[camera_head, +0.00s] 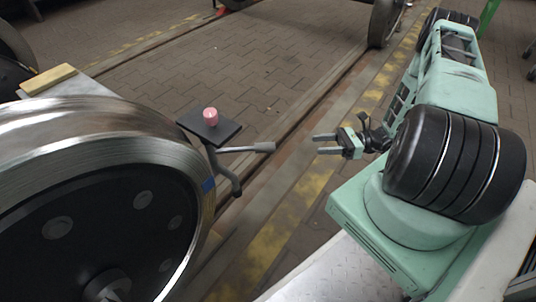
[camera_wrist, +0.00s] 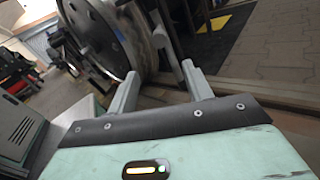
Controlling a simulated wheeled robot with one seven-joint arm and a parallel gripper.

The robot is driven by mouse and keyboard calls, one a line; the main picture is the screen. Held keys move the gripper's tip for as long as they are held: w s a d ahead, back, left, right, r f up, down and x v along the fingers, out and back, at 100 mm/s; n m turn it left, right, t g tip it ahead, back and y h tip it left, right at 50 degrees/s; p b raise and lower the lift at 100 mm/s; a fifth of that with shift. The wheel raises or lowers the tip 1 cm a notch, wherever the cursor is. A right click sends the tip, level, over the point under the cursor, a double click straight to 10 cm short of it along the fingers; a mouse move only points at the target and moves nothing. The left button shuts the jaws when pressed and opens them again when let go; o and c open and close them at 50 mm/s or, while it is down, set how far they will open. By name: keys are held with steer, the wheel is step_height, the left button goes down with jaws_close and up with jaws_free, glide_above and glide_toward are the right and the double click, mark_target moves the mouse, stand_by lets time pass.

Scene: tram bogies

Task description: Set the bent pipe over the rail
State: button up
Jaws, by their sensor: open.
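A grey bent pipe (camera_head: 226,168) shows just right of the large wheel, below a small black square plate (camera_head: 225,131). One arm of it runs right to a thicker, lighter end (camera_head: 263,147); another part bends downward. How it is held under the plate is unclear. My gripper (camera_head: 318,144) is open and empty, its fingers pointing left towards the lighter end, with a gap between. In the wrist view, the open fingers (camera_wrist: 160,88) have a grey tubular shape beyond them, probably the pipe. A floor rail (camera_head: 290,128) runs diagonally behind; which rail the task names is unclear.
A pink cup-like object (camera_head: 210,116) stands on the black plate. The large steel wheel (camera_head: 100,200) fills the lower left. A wooden block (camera_head: 48,79) lies on a pale surface behind it. Paved floor (camera_head: 262,75) beyond is open; another wheel (camera_head: 385,20) stands at the back.

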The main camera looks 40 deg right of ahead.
mark_target(268, 147)
steer(key=b+x, duration=0.6)
steer(key=x, duration=1)
steer(key=shift+a, duration=0.15)
steer(key=shift+w+a+r, duration=0.1)
steer(key=shift+w+a, duration=0.15)
steer(key=shift+a, duration=0.15)
jaws_close()
steer(key=shift+s, duration=0.1)
